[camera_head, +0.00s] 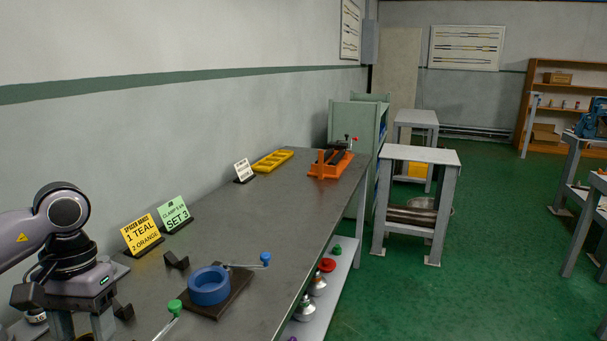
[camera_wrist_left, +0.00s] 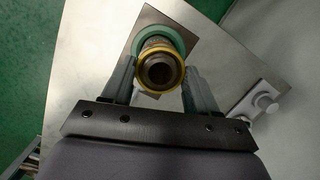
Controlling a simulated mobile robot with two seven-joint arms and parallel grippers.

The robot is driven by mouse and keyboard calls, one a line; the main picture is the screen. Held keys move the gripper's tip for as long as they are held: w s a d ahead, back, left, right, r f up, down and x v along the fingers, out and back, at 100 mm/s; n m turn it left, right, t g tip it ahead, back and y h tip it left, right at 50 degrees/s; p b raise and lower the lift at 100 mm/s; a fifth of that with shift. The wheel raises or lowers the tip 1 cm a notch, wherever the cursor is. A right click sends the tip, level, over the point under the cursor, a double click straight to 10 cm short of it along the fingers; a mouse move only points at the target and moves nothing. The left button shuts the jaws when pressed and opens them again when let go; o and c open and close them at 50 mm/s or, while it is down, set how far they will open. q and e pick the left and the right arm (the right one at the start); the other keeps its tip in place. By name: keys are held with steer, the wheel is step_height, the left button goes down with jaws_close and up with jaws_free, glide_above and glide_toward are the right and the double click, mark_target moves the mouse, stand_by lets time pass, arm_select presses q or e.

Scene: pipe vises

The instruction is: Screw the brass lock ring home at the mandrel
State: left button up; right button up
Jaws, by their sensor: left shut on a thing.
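My left gripper (camera_head: 84,328) is at the bottom left of the head view, over the near end of the bench. In the left wrist view its two fingers (camera_wrist_left: 160,66) are shut on the brass lock ring (camera_wrist_left: 160,88). The ring is seen end on, around the dark round end of what looks like the mandrel (camera_wrist_left: 160,70). A teal ring (camera_wrist_left: 143,36) shows behind the brass ring, over a steel plate. How far the brass ring sits along the thread cannot be told. My right gripper is out of view.
On the bench (camera_head: 270,220) are a blue ring vise (camera_head: 209,287) with a blue-knobbed handle, a green-knobbed handle (camera_head: 174,306), and a yellow sign (camera_head: 142,234) reading "1 TEAL 2 ORANGE". A green sign (camera_head: 174,213) reads "SET 3". An orange vise (camera_head: 330,164) and yellow tray (camera_head: 272,160) stand farther back.

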arm_select(q)
steer(key=shift+d+m, duration=0.1)
steer(key=shift+m, duration=0.8)
steer(key=m+y, duration=0.1)
steer(key=m, duration=0.1)
steer(key=shift+m, duration=0.4)
steer(key=o, duration=1.1)
